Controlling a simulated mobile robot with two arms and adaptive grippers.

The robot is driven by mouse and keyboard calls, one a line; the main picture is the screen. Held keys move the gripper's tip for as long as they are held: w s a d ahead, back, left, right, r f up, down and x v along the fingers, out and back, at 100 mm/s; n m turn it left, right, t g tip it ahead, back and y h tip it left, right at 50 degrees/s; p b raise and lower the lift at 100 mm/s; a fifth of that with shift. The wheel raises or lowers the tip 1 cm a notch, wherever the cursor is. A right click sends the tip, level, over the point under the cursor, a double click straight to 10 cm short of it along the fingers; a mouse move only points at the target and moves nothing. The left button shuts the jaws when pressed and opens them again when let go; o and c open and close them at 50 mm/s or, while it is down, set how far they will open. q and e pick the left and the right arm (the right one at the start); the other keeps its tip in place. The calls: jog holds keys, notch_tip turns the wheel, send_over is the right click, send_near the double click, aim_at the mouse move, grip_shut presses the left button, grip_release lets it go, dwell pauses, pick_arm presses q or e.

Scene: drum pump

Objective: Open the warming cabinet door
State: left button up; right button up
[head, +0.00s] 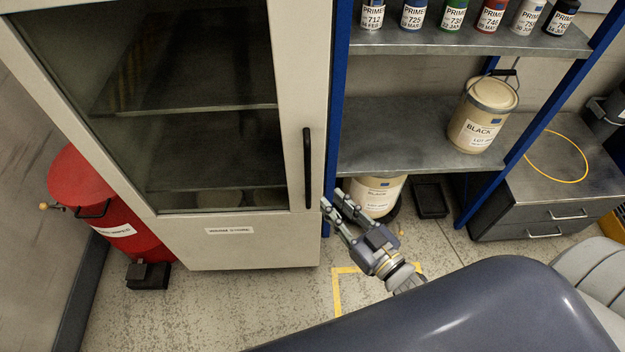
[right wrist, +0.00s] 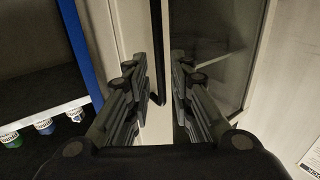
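The warming cabinet (head: 240,240) stands at the left of the head view, with a pale frame and a dark glass door (head: 190,110) that looks closed. A black vertical bar handle (head: 307,168) is on the door's right side. My right gripper (head: 332,199) is open and empty, just right of the handle's lower end. In the right wrist view, the handle (right wrist: 157,55) shows in the gap between the two spread fingers of the gripper (right wrist: 160,80); I see no clear contact. My left gripper is not in view.
A blue-framed shelf (head: 400,130) with paint bottles and a tin (head: 480,115) stands right of the cabinet. Another tin (head: 375,195) is low behind my right gripper. A red bin (head: 110,215) stands left of the cabinet. Floor in front is clear.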

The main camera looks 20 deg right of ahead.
aim_at(310, 177)
jog(key=p+x, duration=0.1)
jog(key=x, duration=0.8)
jog(key=shift+w+p, duration=0.35)
jog(key=shift+w+a+f, duration=0.1)
jog(key=shift+w+a, duration=0.1)
jog(key=shift+w, duration=0.35)
jog(key=shift+c, duration=0.5)
grip_shut()
